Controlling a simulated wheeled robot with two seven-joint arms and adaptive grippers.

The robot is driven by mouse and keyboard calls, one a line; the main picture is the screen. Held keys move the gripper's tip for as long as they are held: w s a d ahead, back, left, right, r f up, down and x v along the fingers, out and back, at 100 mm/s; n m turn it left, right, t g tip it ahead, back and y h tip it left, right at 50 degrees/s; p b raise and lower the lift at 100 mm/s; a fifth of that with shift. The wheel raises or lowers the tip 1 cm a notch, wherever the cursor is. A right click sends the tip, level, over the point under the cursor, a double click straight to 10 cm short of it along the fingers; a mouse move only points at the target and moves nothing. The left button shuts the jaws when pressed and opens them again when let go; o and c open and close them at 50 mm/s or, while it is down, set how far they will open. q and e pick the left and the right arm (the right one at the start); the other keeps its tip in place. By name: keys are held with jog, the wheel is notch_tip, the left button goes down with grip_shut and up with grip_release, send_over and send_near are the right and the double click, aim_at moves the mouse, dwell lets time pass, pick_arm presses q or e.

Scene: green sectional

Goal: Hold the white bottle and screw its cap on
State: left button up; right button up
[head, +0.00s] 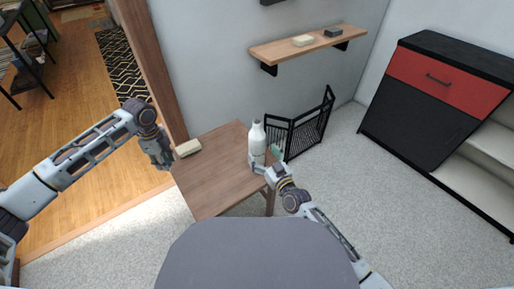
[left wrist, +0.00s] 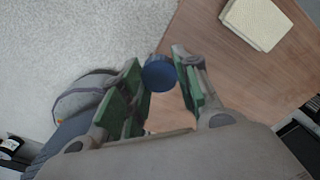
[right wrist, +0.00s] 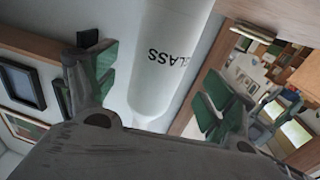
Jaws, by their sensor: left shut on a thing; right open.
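The white bottle (head: 257,141) stands upright on the small wooden table (head: 215,180), near its right edge. My right gripper (head: 262,166) is open, low beside the bottle. My left gripper (head: 165,164) is by the table's left edge, away from the bottle. In the left wrist view its fingers (left wrist: 160,80) are shut on a round blue cap (left wrist: 160,73) at their tips. The cap cannot be made out in the head view.
A cream block (head: 187,148) lies on the table's left side, close to my left gripper. A black wire rack (head: 305,130) stands on the floor behind the bottle. A wall shelf (head: 300,47) is above. A black and red cabinet (head: 440,85) stands at the right.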

aim_at(259, 130)
jog(key=shift+w, duration=0.1)
pick_arm(q)
jog(key=shift+f+b, duration=0.85)
pick_arm(e)
jog(key=shift+x, duration=1.7)
pick_arm(q)
jog(key=shift+f, duration=0.2)
pick_arm(e)
jog(key=shift+x, duration=0.8)
jog(key=shift+c, duration=0.2)
jog(key=c, duration=1.3)
jog(key=shift+r, duration=0.15)
